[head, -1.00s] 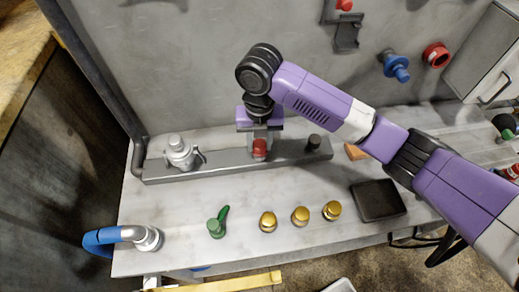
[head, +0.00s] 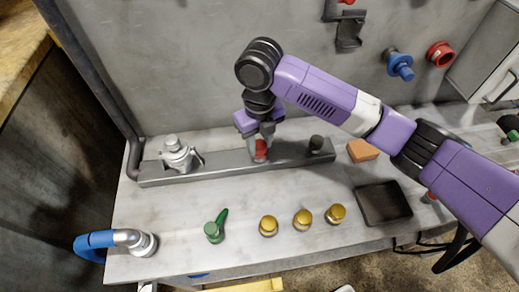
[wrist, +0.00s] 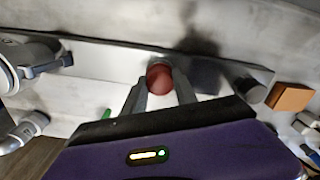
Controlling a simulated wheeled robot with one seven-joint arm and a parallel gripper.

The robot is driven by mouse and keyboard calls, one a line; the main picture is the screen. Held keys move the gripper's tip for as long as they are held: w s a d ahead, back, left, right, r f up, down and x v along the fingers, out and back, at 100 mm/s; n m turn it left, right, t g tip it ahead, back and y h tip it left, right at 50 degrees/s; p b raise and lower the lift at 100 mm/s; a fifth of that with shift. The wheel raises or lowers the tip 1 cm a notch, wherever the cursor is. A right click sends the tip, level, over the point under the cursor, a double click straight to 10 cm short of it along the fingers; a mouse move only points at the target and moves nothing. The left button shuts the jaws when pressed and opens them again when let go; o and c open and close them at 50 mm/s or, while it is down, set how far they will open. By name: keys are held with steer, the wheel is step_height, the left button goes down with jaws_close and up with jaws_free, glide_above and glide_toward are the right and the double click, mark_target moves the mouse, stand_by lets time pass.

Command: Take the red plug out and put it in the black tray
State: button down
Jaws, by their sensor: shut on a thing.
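The red plug (head: 261,149) is at the grey metal bar (head: 213,163) on the worktop. It also shows in the wrist view (wrist: 159,78) between my fingers. My gripper (head: 260,152) points down and is shut on the red plug. I cannot tell whether the plug's lower end is still in the bar. The black tray (head: 400,203) lies on the worktop at the right, apart from my gripper. It looks empty.
A silver fitting (head: 177,154) and a black knob (head: 316,143) stand on the bar, either side of my gripper. An orange block (head: 362,150) lies behind the tray. A green handle (head: 215,228) and several gold knobs (head: 302,218) stand in front.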

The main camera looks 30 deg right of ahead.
steer(key=shift+f+n+b, duration=0.2)
steer(key=shift+n+b, duration=0.75)
steer(key=shift+n, duration=0.25)
steer(key=shift+r+n+b, duration=0.2)
steer(key=shift+n+b, duration=0.35)
steer(key=shift+n, duration=0.85)
steer(key=c, duration=0.9)
jaws_free()
steer(key=shift+c, duration=0.3)
